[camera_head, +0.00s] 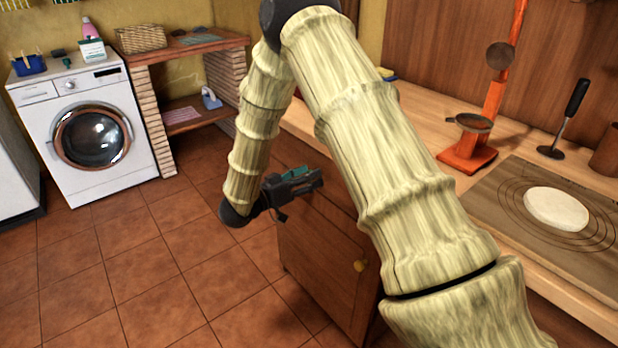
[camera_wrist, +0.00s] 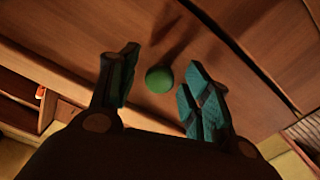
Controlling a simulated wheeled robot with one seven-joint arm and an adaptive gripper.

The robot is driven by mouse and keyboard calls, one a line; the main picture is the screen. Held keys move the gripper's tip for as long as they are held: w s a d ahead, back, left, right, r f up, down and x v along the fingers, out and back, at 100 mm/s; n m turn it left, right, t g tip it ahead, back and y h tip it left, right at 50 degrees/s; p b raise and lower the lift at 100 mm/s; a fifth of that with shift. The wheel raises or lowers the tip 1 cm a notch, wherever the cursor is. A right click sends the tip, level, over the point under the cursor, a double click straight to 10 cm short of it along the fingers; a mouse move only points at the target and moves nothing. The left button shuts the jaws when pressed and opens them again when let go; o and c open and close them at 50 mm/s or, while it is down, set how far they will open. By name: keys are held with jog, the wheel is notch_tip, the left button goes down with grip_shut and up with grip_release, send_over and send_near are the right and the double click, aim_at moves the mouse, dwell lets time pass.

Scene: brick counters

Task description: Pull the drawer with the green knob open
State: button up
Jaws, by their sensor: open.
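The green knob (camera_wrist: 159,79) shows in the wrist view, round and set on a brown wooden drawer front (camera_wrist: 85,38). My gripper (camera_wrist: 162,95) is open, with one teal-padded finger to the left of the knob and one to the right. The knob sits between the fingertips in the picture; I cannot tell how deep it lies between them, and no contact shows. In the head view my gripper (camera_head: 305,180) is at the front of the wooden counter cabinet, and the knob is hidden.
The countertop (camera_head: 420,120) holds an orange scale (camera_head: 468,158) and dough (camera_head: 556,209) on a board. A washing machine (camera_head: 90,135) stands at the back left. The tiled floor (camera_head: 150,250) is clear.

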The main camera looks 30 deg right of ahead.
jog(key=shift+d, duration=0.35)
grip_shut()
